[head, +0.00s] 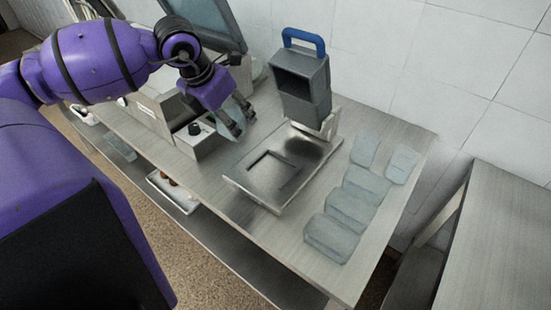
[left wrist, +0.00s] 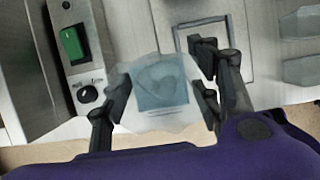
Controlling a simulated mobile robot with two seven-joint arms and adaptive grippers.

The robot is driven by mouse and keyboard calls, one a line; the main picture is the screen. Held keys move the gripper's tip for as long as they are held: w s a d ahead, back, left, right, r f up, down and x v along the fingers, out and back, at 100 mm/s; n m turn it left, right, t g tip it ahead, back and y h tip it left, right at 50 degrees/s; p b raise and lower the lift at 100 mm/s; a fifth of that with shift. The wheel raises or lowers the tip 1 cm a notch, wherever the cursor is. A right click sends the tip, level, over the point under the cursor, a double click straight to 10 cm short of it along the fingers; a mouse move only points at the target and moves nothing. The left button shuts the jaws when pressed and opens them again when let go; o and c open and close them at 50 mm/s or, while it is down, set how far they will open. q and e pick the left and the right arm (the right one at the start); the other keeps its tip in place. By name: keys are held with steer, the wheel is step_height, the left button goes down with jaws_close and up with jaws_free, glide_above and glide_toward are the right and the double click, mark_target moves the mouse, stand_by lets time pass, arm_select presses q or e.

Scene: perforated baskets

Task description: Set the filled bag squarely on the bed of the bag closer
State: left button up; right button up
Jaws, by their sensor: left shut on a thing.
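My left gripper (head: 237,119) is shut on a pale, translucent bag with a bluish filling. In the left wrist view the bag (left wrist: 163,92) sits between the fingers of the gripper (left wrist: 161,84). In the head view the bag is mostly hidden by the fingers. The bag closer has a grey head (head: 302,88) with a blue handle over a flat metal bed (head: 240,176) with a rectangular recess. The gripper is left of the bed in the head view. The bed (left wrist: 240,65) also shows right of the bag in the left wrist view. My right gripper is not in view.
A box with a black knob (head: 195,129) stands close to my gripper; its green switch (left wrist: 72,44) shows in the left wrist view. Several bluish packs (head: 333,238) lie right of the bed. A screen (head: 207,20) stands behind. The table's front edge is nearby.

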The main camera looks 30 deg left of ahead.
arm_select(q)
steer(key=w+d+f, duration=0.1)
steer(key=d+f, duration=0.1)
steer(key=w+d+f, duration=0.1)
steer(key=d+f, duration=0.1)
steer(key=d, duration=0.1)
steer(key=w+d+f+b, duration=0.1)
steer(key=d+f, duration=0.1)
steer(key=d, duration=0.1)
steer(key=shift+d+f, duration=0.2)
steer(key=shift+f, duration=0.05)
steer(key=shift+w+d+f, duration=0.25)
steer(key=shift+d+f, duration=0.2)
steer(key=shift+f, duration=0.25)
steer(key=f, duration=0.3)
steer(key=shift+w+d+f, duration=0.1)
steer(key=shift+d+f, duration=0.1)
steer(key=shift+f, duration=0.05)
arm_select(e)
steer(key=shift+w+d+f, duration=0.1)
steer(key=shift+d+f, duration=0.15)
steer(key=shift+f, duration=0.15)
arm_select(q)
steer(key=shift+f, duration=0.1)
steer(key=o, duration=1.4)
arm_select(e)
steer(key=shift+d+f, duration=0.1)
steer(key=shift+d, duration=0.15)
